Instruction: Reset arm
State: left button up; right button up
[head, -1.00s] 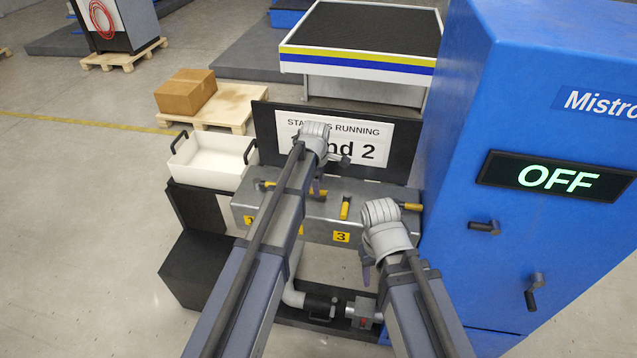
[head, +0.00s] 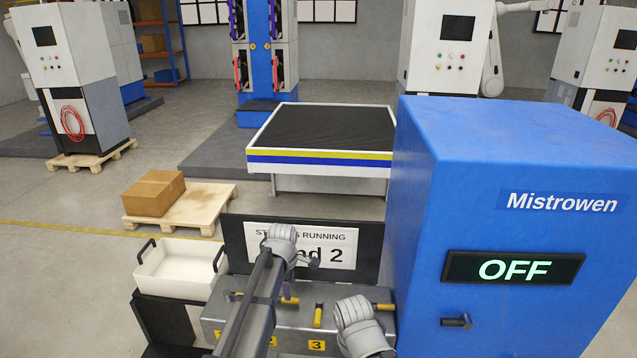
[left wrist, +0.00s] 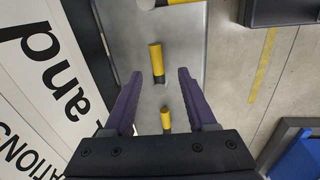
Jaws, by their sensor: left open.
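My left arm reaches forward over the grey fixture box (head: 226,314), its wrist in front of the "Stations running" sign. My left gripper (head: 308,260) is small and partly covered by the wrist in the head view. In the left wrist view its two purple fingers (left wrist: 160,73) are apart, with nothing held between them. A yellow handle (left wrist: 156,62) shows between and beyond the fingertips; I cannot tell how far below. The grey wrist of my right arm (head: 354,318) shows at the bottom of the head view, in front of the box. Its fingers are not visible.
Yellow handles (head: 318,315) stand on the box top. The sign board (head: 337,231) rises behind it. A white bin (head: 182,266) is at left. The blue cabinet (head: 510,190) reading "OFF" stands close on the right. A black-topped table (head: 325,128) is behind.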

pick_arm(q)
jog(key=s+d+f+m+b, duration=0.2)
jog(key=s+f+m+b, duration=0.1)
jog(key=s+m, duration=0.4)
jog(key=s+d+f+m+g+b, duration=0.1)
jog(key=s+d+f+m+b, duration=0.1)
jog(key=s+m, duration=0.5)
jog(key=s+d+f+m+g+y+b, duration=0.1)
jog(key=s+d+f+m+b, duration=0.2)
jog(key=s+m, duration=0.4)
jog(key=s+f+b, duration=0.1)
jog(key=s, duration=0.5)
jog(key=shift+f, duration=0.3)
pick_arm(e)
notch_tip(320, 180, down, 9)
jog(key=shift+f, duration=0.15)
jog(key=shift+o, duration=0.4)
